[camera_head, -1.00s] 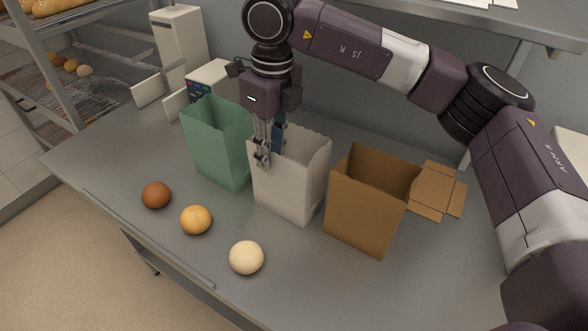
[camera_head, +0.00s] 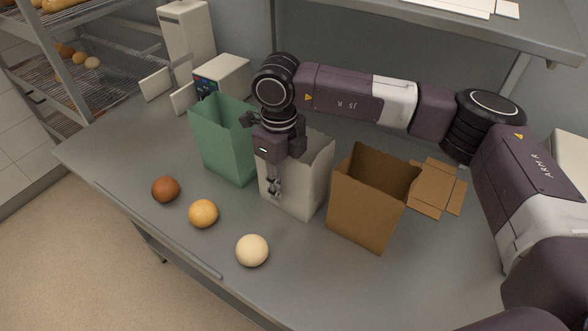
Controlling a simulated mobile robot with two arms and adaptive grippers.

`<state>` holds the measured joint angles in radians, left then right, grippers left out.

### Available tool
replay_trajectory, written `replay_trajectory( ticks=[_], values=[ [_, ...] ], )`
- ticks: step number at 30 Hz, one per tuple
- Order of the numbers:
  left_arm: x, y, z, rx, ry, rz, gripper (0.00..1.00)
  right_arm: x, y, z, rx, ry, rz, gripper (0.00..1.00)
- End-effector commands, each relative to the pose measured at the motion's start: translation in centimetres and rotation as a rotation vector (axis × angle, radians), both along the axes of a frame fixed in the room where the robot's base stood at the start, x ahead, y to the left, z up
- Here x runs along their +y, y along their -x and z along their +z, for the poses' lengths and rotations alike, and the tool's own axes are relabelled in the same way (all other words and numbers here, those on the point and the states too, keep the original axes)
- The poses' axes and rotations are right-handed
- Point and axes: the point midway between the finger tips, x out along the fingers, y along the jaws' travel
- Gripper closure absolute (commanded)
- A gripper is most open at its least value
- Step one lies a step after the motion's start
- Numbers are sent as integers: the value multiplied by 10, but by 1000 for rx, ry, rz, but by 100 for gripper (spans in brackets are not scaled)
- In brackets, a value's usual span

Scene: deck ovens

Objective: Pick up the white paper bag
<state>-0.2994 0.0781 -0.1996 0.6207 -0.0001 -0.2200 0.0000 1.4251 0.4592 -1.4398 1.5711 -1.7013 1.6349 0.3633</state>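The white paper bag (camera_head: 306,185) stands upright and open-topped on the grey table, between a green bag and a brown bag. My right gripper (camera_head: 273,186) points down at the bag's left side. One finger shows outside, against the front face near the left edge. The other finger is hidden behind the gripper body and the bag wall, so I cannot tell whether the fingers are closed on the paper. The bag appears to rest on the table. My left gripper is not in view.
The green bag (camera_head: 222,144) is close on the left and the brown bag (camera_head: 363,212) close on the right. A dark bun (camera_head: 165,189), an orange bun (camera_head: 203,213) and a pale bun (camera_head: 252,250) lie in front. Flat cardboard (camera_head: 438,187) lies behind right. A shelf (camera_head: 545,38) overhangs the back.

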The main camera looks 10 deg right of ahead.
Motion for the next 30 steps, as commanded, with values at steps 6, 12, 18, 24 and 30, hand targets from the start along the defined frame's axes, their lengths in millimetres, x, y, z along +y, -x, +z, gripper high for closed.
replay_trajectory(
  ticks=[6, 12, 18, 24, 30],
  values=[
    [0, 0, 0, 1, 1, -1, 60, 0, 0, 0, 0, 0, 0, 96],
    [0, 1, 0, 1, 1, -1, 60, 0, 0, 1, 0, 0, 0, 100],
    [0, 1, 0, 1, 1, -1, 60, 0, 0, 1, 0, 0, 0, 100],
    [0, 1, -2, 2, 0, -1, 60, 0, -1, 6, -1, 0, 0, 100],
    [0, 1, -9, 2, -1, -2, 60, 1, -1, 30, -4, -1, 1, 100]
  ],
)
